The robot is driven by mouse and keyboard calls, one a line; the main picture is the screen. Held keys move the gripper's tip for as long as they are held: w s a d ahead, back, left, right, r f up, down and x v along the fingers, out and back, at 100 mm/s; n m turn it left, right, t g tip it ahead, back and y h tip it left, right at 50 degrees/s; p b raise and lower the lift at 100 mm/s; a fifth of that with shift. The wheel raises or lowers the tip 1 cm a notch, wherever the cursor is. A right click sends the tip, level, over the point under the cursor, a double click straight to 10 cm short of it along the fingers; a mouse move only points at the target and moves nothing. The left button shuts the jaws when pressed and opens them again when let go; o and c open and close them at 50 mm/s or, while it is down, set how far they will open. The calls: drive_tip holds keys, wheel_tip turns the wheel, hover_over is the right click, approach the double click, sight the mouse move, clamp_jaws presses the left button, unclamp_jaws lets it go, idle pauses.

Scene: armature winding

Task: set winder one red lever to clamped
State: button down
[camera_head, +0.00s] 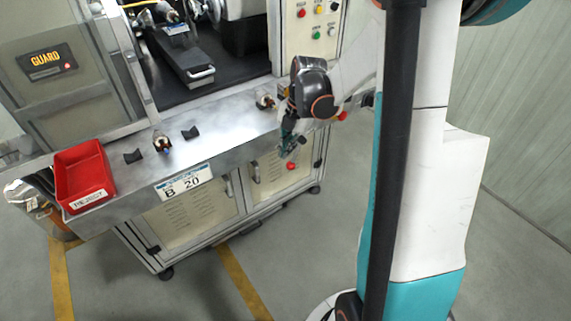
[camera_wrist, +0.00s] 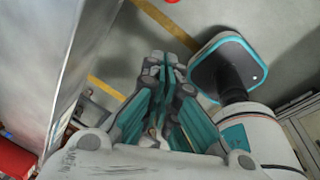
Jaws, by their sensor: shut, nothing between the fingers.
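My gripper (camera_head: 287,150) hangs in front of the machine's front edge, fingers pointing down, apart from the cabinet. In the wrist view my gripper (camera_wrist: 165,72) has its teal fingers together with nothing between them. The winding machine (camera_head: 225,120) carries a label reading B 20. I cannot make out a red lever for certain. A small red knob (camera_head: 291,166) is on the cabinet front just below my gripper, and another red knob (camera_head: 342,115) is right of my wrist. A red piece (camera_wrist: 172,1) shows at the wrist view's top edge.
A red bin (camera_head: 84,176) stands at the left of the metal ledge. Two dark V-shaped rests (camera_head: 190,132) and an armature (camera_head: 161,142) are on the ledge. A button panel (camera_head: 318,25) and a guard door (camera_head: 55,75) flank the opening. The floor in front is clear.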

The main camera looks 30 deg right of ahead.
sight(287, 166)
drive_tip(key=shift+f, duration=0.1)
idle(0.3)
wheel_tip(287, 166, down, 11)
drive_tip(key=w+d+b, duration=0.1)
drive_tip(key=w+b, duration=0.1)
drive_tip(key=b, duration=0.2)
drive_tip(key=shift+w+d, duration=0.3)
drive_tip(key=shift+w, duration=0.1)
drive_tip(key=shift+w+f, duration=0.1)
